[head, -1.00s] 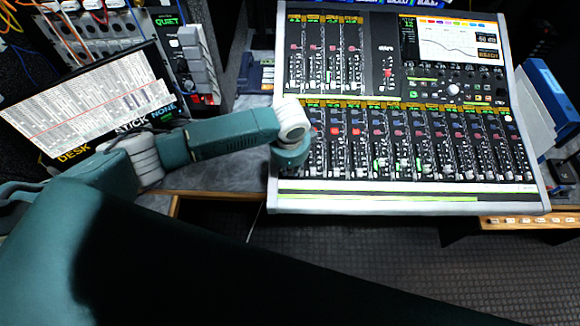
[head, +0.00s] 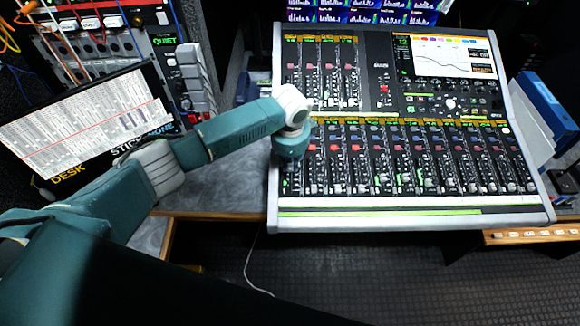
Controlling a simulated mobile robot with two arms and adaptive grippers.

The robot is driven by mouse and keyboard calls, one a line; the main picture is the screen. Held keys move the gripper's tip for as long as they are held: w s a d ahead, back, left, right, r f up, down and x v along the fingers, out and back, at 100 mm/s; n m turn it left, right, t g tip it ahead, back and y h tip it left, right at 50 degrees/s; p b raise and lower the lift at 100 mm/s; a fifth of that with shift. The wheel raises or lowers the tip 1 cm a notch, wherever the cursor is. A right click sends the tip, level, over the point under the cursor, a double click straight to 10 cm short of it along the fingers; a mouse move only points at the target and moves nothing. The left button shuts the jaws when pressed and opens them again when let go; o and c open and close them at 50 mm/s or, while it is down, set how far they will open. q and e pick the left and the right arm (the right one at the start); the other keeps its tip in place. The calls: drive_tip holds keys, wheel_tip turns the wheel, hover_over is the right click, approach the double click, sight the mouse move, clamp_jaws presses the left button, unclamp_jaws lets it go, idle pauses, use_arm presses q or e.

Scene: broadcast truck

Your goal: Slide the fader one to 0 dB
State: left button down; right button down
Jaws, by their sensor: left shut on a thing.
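The mixing console (head: 420,213) lies on the desk with a lower bank of several fader strips and a smaller bank at its upper left. My left gripper (head: 291,155) points down over the leftmost strip of the lower bank. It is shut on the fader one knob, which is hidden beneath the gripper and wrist. Part of the leftmost strip shows just below the gripper. The dB marks beside it are too small to read. My right gripper is not in view.
A blue binder (head: 548,103) and papers stand at the right. The desk strip (head: 215,190) left of the console is bare.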

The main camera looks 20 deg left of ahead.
sight(290, 176)
use_arm(q)
drive_tip(key=c, duration=1.6)
unclamp_jaws()
drive_tip(key=r, duration=0.4)
drive_tip(key=s+r, duration=0.1)
drive_tip(key=r, duration=0.7)
drive_tip(key=shift+s+d, duration=0.2)
drive_tip(key=shift+s, duration=0.1)
drive_tip(key=shift+f, duration=0.1)
